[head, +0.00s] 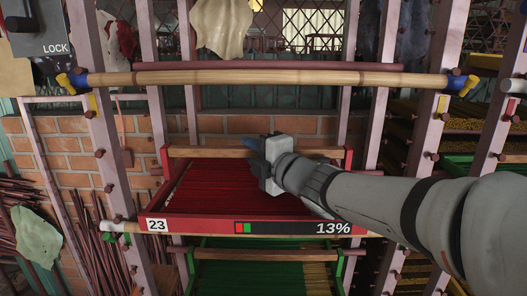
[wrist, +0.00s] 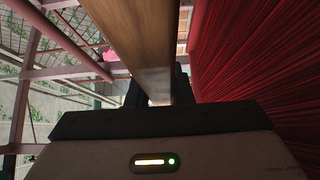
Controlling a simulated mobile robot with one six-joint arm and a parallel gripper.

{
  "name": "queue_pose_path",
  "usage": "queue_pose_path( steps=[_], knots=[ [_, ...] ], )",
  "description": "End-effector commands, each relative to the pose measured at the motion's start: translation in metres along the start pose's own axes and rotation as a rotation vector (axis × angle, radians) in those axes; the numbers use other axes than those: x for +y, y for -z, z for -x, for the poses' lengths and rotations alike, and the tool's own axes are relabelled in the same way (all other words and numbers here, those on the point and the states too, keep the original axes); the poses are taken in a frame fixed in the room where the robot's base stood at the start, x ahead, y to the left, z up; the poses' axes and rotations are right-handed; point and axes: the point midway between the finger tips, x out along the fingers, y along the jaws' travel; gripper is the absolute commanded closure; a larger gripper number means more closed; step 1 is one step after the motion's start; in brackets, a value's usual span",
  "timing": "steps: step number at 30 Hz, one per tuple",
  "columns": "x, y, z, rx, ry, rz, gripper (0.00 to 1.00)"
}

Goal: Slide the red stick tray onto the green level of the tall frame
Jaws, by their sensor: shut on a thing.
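The red stick tray (head: 200,226) is full of thin red sticks and carries a "23" label and a "13%" display on its front edge. It sits between the uprights of the tall frame (head: 99,140), near a rail with a green peg (head: 117,239) at its left. My gripper (head: 268,160) is shut on the tray's wooden back bar (head: 205,152). In the wrist view the bar (wrist: 135,45) runs into the jaws (wrist: 158,92), with the red sticks (wrist: 245,70) at the right. Whether the tray rests fully on the rail, I cannot tell.
A bamboo pole (head: 270,78) with blue and yellow ends crosses the frame above the tray. A green tray (head: 265,275) lies just below. Loose sticks (head: 90,225) stand at the left, and a brick wall (head: 65,150) is behind.

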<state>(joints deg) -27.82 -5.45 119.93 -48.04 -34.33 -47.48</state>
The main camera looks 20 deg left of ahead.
Motion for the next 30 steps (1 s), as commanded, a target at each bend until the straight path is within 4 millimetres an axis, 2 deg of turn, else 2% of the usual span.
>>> queue_pose_path(
  steps=[13,14,15,22,27,30],
  knots=[
    [-0.0037,0.0006,-0.0002,0.001,-0.002,0.000,1.00],
    [-0.0037,0.0006,-0.0002,0.001,-0.002,0.000,0.78],
    [-0.0037,0.0006,-0.0002,0.001,-0.002,0.000,0.74],
    [-0.0044,0.0006,-0.0002,0.001,-0.001,0.000,0.56],
    [-0.0049,0.0005,-0.0002,0.001,0.000,0.000,0.55],
    [-0.0063,0.0004,-0.0003,0.000,0.003,-0.001,0.46]
  ],
)
